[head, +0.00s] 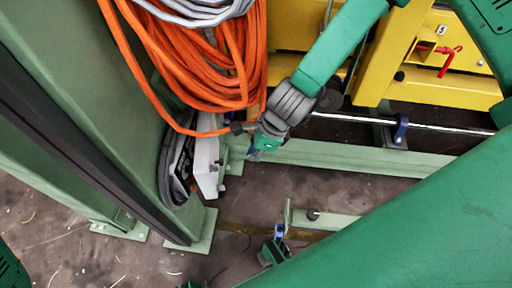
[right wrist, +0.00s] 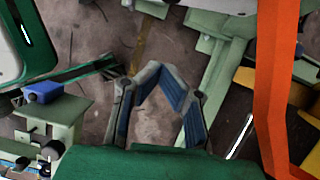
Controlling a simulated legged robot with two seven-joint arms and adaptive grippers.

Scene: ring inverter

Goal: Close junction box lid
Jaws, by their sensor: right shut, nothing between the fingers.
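The junction box (head: 176,172) is on the side of the green column, left of centre in the head view. Its light grey lid (head: 206,166) stands out from the dark box body, so it looks open. My right gripper (head: 262,146) is just right of the lid, pointing down, with a small gap that is hard to judge. The blue-padded fingers of this gripper (right wrist: 160,95) are shut and empty in the right wrist view. The junction box cannot be made out there.
Orange cables (head: 200,65) hang above the lid, close to my right wrist; an orange strand (right wrist: 270,90) crosses the right wrist view. The green column (head: 90,70) fills the left. A yellow frame (head: 385,55) stands behind. Bare floor (head: 240,205) lies below.

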